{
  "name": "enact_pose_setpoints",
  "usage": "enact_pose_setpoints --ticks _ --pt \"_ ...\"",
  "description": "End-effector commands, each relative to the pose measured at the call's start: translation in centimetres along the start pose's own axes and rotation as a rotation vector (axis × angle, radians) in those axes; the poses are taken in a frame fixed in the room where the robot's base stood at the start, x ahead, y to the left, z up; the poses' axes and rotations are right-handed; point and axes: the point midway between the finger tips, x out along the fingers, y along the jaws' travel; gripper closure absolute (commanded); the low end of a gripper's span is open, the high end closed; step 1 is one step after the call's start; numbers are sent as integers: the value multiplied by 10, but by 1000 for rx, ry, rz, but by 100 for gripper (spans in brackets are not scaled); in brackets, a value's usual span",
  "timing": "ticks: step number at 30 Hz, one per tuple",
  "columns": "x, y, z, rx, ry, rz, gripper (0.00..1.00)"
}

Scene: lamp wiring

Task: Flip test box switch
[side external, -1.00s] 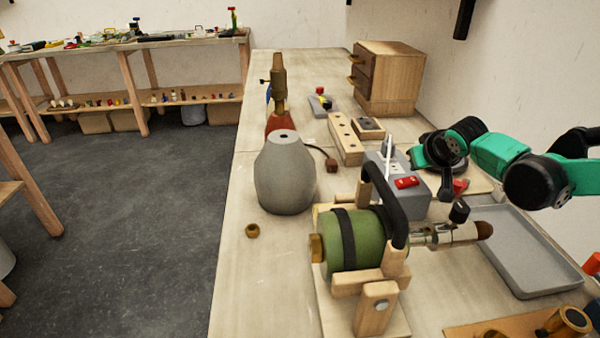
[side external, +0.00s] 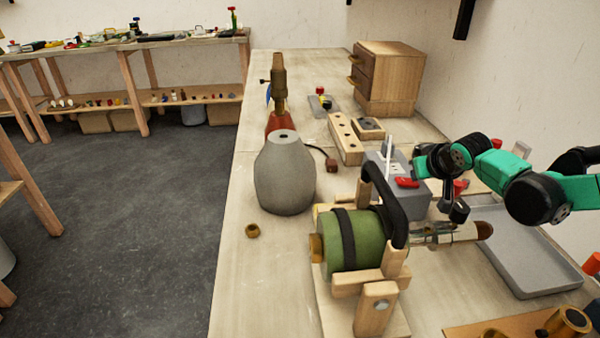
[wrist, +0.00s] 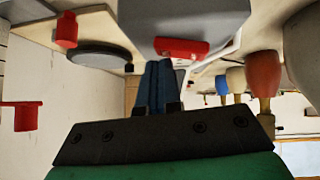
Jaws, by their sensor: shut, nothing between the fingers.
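The grey test box (side external: 408,204) stands on the bench behind the green cylinder in the side view. Its red switch (side external: 407,182) is on the top face. In the wrist view the box (wrist: 150,14) fills the top middle, and the red switch (wrist: 182,47) shows near its edge. My gripper (wrist: 161,68) is shut and empty, its blue fingertips close to the switch. I cannot tell whether they touch it. In the side view the fingers are not clearly visible beside the box.
A green cylinder (side external: 355,240) on a wooden stand, with a black curved tube, stands in front of the box. A grey tray (side external: 530,255) lies to the right. A grey lamp body (side external: 284,175) and a wooden block (side external: 345,140) stand to the left and behind.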

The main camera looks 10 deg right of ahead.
Motion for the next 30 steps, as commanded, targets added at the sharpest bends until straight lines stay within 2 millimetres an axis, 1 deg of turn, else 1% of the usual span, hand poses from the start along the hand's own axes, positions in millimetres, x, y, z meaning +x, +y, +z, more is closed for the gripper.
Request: enact_pose_setpoints --ticks 12,23,26,30 --pt "-5 -14 -5 0 0 0 100" --pt "-7 -13 -7 0 0 1 100" --pt "-13 -10 -13 0 0 1 100" --pt "-32 -2 -31 0 0 2 100"
